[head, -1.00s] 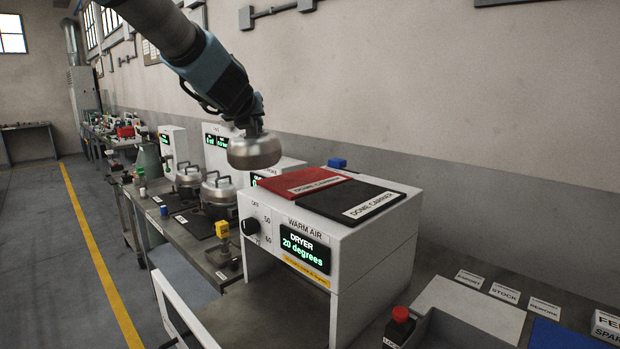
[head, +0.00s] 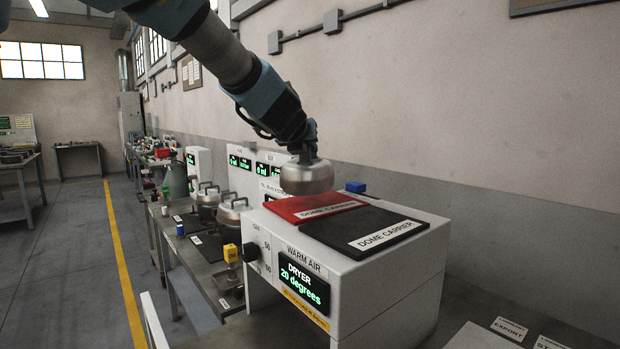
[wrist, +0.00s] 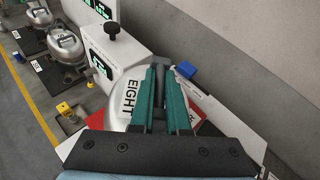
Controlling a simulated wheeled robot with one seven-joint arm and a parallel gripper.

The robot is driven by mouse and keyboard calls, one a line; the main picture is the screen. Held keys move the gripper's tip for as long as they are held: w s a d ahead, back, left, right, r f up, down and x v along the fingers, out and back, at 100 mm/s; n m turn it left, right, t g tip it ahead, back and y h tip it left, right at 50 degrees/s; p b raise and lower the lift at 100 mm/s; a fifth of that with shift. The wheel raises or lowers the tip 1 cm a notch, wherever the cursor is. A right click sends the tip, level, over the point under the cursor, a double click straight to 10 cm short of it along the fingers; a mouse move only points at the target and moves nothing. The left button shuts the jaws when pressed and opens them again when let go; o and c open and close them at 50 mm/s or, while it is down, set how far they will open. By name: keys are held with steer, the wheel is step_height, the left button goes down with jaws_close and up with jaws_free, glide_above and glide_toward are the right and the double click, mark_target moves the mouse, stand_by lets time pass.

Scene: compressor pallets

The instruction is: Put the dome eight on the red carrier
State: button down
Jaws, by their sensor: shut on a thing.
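The dome eight (head: 307,178) is a round silver metal dome. In the wrist view the dome (wrist: 122,108) shows the label EIGHT. My gripper (head: 306,154) is shut on its top, and the green fingers (wrist: 165,80) show in the wrist view. The red carrier (head: 345,208) is a flat red plate labelled DOME CARRIER on top of the white dryer. The dome is over the back part of the red carrier, low and roughly level. I cannot tell whether it touches the plate. Red corners of the carrier (wrist: 98,121) show around the dome in the wrist view.
A black dome carrier (head: 345,230) lies beside the red one on the dryer (head: 375,290), which reads 20 degrees. A small blue block (head: 356,187) is behind the carriers. Other silver domes (head: 232,214) stand on the bench to the left. The wall runs behind.

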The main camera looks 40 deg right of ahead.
mark_target(308, 163)
steer(key=shift+f+b, duration=0.65)
steer(key=shift+f, duration=1.25)
steer(key=c, duration=1.4)
jaws_free()
steer(key=shift+f, duration=0.15)
steer(key=o, duration=0.5)
steer(key=shift+a, duration=0.15)
steer(key=b+v, duration=0.1)
steer(key=v, duration=1.1)
